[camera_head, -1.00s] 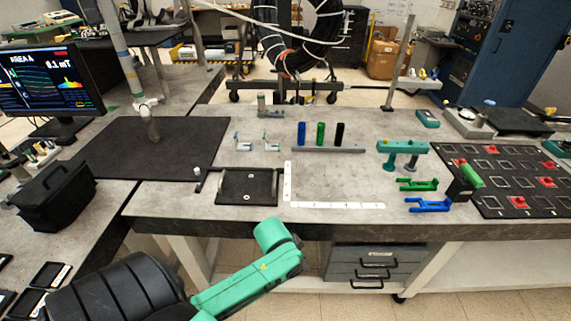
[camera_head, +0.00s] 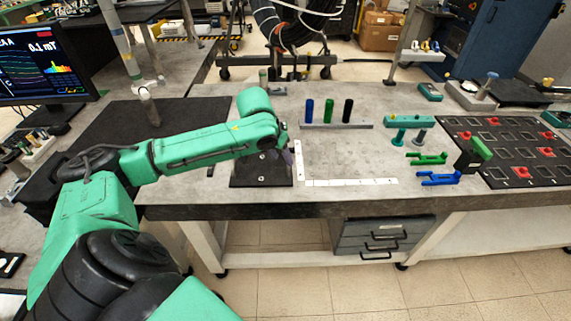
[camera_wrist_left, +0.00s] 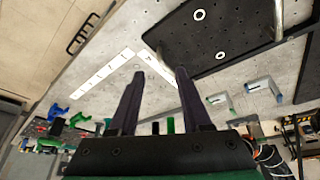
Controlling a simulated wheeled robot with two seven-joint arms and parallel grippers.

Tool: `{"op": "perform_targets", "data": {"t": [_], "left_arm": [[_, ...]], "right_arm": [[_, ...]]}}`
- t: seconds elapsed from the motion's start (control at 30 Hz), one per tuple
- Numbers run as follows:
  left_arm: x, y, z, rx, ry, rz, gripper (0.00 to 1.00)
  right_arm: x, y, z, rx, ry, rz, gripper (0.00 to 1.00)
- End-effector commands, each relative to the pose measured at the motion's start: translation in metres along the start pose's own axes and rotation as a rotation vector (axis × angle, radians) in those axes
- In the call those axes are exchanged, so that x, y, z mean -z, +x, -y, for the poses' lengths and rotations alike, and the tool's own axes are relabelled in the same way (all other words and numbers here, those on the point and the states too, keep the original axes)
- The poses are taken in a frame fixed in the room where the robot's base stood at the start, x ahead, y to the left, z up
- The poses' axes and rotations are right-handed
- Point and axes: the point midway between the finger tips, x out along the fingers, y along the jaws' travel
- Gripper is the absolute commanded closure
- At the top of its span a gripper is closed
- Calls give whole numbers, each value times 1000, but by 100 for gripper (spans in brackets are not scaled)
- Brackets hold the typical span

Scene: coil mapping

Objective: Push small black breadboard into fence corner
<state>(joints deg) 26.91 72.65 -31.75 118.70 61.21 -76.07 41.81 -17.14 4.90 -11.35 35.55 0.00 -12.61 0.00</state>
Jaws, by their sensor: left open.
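The small black breadboard (camera_head: 262,180) lies flat on the grey table, partly hidden by my left arm in the head view. It also shows at the top of the left wrist view (camera_wrist_left: 235,32). The white fence corner is two strips in an L: a short strip (camera_head: 297,163) close along the board's right side, and a long strip (camera_head: 350,182) running right along the table's front. My left gripper (camera_head: 283,155) is open and empty, over the board's right edge near the short strip. Its two dark fingers (camera_wrist_left: 157,76) are spread in the wrist view. My right gripper is not in view.
A rack with blue, green and black cylinders (camera_head: 336,124) stands behind the fence. Green (camera_head: 428,158) and blue (camera_head: 438,179) brackets, a teal fixture (camera_head: 409,121) and a slotted black board (camera_head: 512,150) lie right. The table inside the fence is clear. A larger black mat (camera_head: 115,125) lies left.

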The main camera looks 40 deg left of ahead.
Motion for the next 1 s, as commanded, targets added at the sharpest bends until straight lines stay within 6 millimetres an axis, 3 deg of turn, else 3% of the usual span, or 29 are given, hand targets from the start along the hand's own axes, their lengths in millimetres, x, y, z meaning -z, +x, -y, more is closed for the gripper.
{"op": "perform_targets", "data": {"t": [0.1, 0.3, 0.43, 0.67, 0.8, 1.0], "left_arm": [[0, 30, -1, -2, 0, 2, 52], [0, 70, 0, 0, 0, 0, 52], [0, 80, 0, 1, 2, -2, 52], [0, 82, 0, 1, 4, -2, 52], [0, 82, 0, 1, 3, -2, 100], [0, 82, 0, 1, 4, -2, 100]], "right_arm": [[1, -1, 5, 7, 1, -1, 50], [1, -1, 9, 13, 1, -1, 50], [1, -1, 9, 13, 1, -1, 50], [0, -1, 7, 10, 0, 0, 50], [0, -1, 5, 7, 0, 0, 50], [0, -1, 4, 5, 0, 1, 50]]}}
